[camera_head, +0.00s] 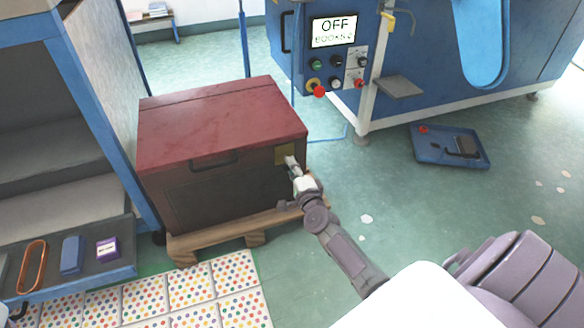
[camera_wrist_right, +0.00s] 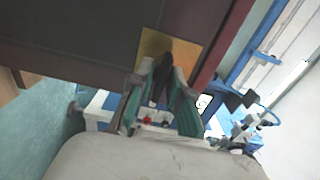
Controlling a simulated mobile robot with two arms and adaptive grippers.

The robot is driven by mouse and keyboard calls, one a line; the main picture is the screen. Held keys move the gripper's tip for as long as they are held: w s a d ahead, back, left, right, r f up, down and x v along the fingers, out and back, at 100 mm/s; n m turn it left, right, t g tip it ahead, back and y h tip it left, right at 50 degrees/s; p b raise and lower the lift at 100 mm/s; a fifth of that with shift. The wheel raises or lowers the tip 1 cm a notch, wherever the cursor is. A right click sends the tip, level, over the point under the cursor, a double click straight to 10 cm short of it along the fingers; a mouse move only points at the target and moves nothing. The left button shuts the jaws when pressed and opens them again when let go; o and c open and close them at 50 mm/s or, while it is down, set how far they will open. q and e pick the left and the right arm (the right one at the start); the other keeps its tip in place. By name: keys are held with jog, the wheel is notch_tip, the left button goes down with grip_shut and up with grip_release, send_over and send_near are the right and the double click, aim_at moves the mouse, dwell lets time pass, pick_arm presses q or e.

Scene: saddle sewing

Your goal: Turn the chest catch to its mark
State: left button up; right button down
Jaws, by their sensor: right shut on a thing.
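The chest (camera_head: 220,150) has a red lid and a dark brown body and stands closed on a wooden pallet. A yellowish plate (camera_head: 286,153) sits at the right end of its front. My right gripper (camera_head: 292,172) reaches that plate from the front. In the right wrist view the plate (camera_wrist_right: 178,45) is behind the dark catch (camera_wrist_right: 163,72), and my right gripper (camera_wrist_right: 158,95) is shut on the catch. The fingers hide part of the catch, and I cannot make out its mark.
A blue machine (camera_head: 430,70) with an "OFF" screen stands behind, right of the chest. A blue tray (camera_head: 450,147) lies on the floor at right. A shelf (camera_head: 70,262) at left holds small items. Dotted tiles (camera_head: 170,295) lie in front; the green floor between chest and tray is clear.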

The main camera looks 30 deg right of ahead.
jog(key=shift+f, duration=0.1)
dwell(0.3)
jog(key=c, duration=1.2)
grip_release()
jog(key=shift+o, duration=0.2)
jog(key=shift+s, duration=0.1)
jog(key=v, duration=1.2)
